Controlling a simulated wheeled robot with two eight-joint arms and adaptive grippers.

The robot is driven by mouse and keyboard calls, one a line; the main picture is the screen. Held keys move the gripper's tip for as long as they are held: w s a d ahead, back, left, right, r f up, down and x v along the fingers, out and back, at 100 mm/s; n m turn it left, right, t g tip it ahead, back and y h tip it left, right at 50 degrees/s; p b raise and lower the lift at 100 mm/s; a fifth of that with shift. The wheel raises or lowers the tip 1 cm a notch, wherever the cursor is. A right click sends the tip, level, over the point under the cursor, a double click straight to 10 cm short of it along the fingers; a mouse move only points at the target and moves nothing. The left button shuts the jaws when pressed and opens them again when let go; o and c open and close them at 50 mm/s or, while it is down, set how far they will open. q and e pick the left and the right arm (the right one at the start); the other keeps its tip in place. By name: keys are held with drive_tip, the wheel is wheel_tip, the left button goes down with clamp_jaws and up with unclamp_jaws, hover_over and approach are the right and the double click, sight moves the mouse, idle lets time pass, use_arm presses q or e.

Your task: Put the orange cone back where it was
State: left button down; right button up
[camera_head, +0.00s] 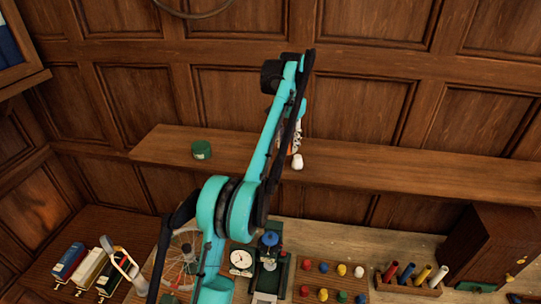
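One of my teal and black arms, seemingly the left, rises from the bottom of the head view across the wall shelf (400,172). Its fingertips cannot be made out, so I cannot tell if that gripper is open or shut. A sliver of an orange and white thing (297,138) shows just right of the arm, at the shelf. The arm hides most of it, and I cannot tell whether it is the orange cone or whether it is held. No whole cone is visible. My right gripper is not in view.
A green round tin (201,150) stands on the shelf's left part. A small white piece (297,161) is at the shelf's front. Below are a white-faced dial (241,260), a board of coloured pegs (330,282), coloured rolls (420,278) and a wooden cabinet (487,248). The shelf's right is clear.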

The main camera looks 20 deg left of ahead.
use_arm(q)
drive_tip(key=a+f, duration=0.1)
drive_tip(key=a, duration=0.1)
drive_tip(key=w+a+f, duration=0.1)
drive_tip(key=a+f, duration=0.1)
drive_tip(key=a, duration=0.1)
drive_tip(key=w+a+f+p, duration=0.1)
drive_tip(key=a, duration=0.1)
drive_tip(key=shift+a+f, duration=0.2)
drive_tip(key=shift+f, duration=0.05)
wheel_tip(320, 180, down, 4)
drive_tip(key=shift+f+p, duration=0.1)
drive_tip(key=shift+p, duration=0.25)
drive_tip(key=shift+s+f, duration=0.1)
drive_tip(key=c, duration=1.1)
unclamp_jaws()
drive_tip(key=shift+o, duration=0.2)
